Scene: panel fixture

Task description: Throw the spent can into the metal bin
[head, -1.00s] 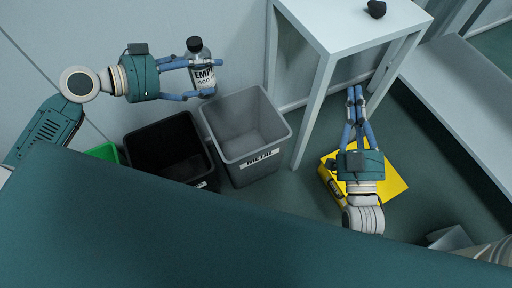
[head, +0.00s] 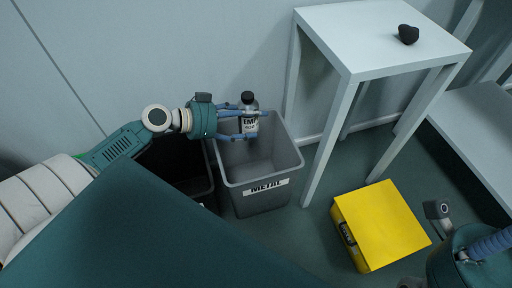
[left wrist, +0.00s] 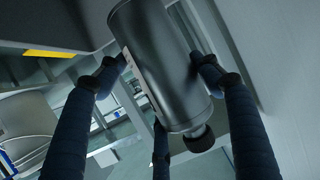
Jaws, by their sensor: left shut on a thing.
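The spent can (head: 249,126) is a grey cylinder with a black cap and a white label. My left gripper (head: 247,124) is shut on it and holds it upright over the back of the grey metal bin (head: 262,205). The bin is open-topped with a "METAL" label on its front. In the left wrist view the can (left wrist: 160,62) sits between the dark fingers, its black cap at the lower right. My right gripper (head: 488,246) is partly in view at the bottom right corner, its fingertips cut off by the edge.
A black bin (head: 192,172) stands left of the metal bin, partly behind my left arm. A white table (head: 375,38) with a dark lump (head: 408,34) stands to the right. A yellow box (head: 382,223) is on the floor, and a grey bench (head: 475,115) is at the far right.

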